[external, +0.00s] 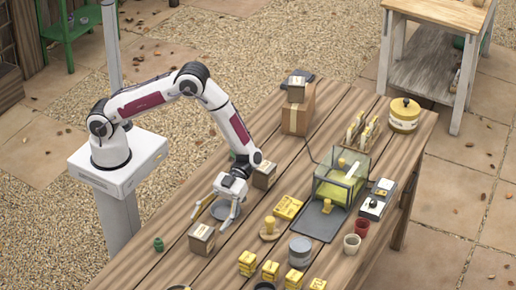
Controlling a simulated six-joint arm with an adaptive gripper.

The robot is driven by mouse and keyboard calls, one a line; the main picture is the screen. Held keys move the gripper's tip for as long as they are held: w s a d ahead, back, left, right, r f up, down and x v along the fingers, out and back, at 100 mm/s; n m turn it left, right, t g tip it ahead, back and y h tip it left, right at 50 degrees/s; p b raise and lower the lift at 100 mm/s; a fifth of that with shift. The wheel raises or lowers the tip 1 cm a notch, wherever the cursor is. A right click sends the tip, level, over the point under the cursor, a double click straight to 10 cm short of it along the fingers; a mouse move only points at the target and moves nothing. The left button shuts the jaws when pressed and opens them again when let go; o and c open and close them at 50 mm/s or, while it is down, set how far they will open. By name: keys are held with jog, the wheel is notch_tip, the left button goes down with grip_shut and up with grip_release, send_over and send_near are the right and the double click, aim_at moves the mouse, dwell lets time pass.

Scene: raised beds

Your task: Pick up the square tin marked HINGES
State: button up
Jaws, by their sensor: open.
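Several box-shaped brown tins with pale labels stand on the wooden table; the lettering is too small to read, so I cannot tell which is marked HINGES. One square tin (202,239) is at the near left, just below my gripper in the picture. Another square tin (264,176) stands beside my wrist, behind and to the right. My gripper (212,219) is open, fingers pointing down, with nothing visibly held.
A glass-sided case (341,183) and a dark mat (318,219) are right of centre. Yellow boxes (288,207), a grey round tin (300,250), small cups (352,244) and a yellow canister (404,114) crowd the right. A small green object (158,244) lies near the left edge.

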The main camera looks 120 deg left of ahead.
aim_at(196, 242)
jog(key=shift+d, duration=0.2)
jog(key=shift+x, duration=2.55)
jog(key=shift+r, duration=0.2)
jog(key=c, duration=1.5)
